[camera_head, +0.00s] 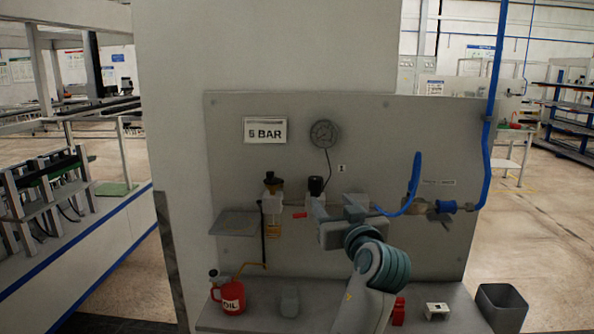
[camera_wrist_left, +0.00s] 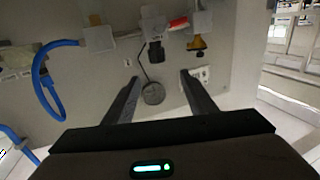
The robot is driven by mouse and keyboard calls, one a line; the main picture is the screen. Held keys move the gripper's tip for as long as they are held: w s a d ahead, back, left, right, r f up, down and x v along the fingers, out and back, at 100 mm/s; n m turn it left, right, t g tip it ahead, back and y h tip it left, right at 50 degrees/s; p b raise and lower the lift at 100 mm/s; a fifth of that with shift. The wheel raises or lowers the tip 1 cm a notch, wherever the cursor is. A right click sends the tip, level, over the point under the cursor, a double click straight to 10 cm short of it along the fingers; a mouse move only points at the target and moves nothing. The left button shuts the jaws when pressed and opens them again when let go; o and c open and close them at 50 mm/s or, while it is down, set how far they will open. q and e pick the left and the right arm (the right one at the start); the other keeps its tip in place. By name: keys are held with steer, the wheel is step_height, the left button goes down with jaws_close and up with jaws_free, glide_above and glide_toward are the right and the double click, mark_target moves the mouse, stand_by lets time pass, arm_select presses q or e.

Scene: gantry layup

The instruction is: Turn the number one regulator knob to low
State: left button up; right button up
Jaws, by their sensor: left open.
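The regulator with its black knob (camera_head: 316,185) is mounted on the grey panel, below the round gauge (camera_head: 323,133). A small tag (camera_head: 341,168) is beside the knob. In the left wrist view, which is upside down, the knob (camera_wrist_left: 156,52) hangs beyond and between the fingertips, apart from them. My left gripper (camera_head: 334,210) is open and empty, in front of the panel just below the knob; its two fingers also show in the left wrist view (camera_wrist_left: 160,76). It hides part of the regulator body in the head view. My right gripper is not in view.
A "5 BAR" sign (camera_head: 265,130) is left of the gauge. A blue hose (camera_head: 414,180) and brass valve are at right. A red oil can (camera_head: 232,296) and grey bin (camera_head: 502,306) stand below.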

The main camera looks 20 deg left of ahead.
mark_target(317, 179)
arm_select(q)
steer(key=shift+s+d+r+h, duration=0.1)
steer(key=shift+s+d+h, duration=0.2)
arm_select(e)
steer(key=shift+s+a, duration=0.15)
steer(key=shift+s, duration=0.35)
arm_select(q)
steer(key=shift+w, duration=0.1)
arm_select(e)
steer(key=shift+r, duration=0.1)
arm_select(q)
steer(key=p+x, duration=0.2)
steer(key=x, duration=0.3)
steer(key=p+x, duration=0.2)
steer(key=x, duration=0.3)
steer(key=r+p+x, duration=0.1)
steer(key=p+x, duration=0.2)
steer(key=x, duration=0.2)
steer(key=shift+w+a+f, duration=0.1)
steer(key=shift+w+a, duration=0.1)
steer(key=shift+w, duration=0.1)
steer(key=shift+p+x, duration=0.35)
steer(key=shift+x, duration=0.4)
steer(key=shift+f, duration=0.1)
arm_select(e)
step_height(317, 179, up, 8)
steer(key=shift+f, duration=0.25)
arm_select(q)
steer(key=shift+c, duration=0.6)
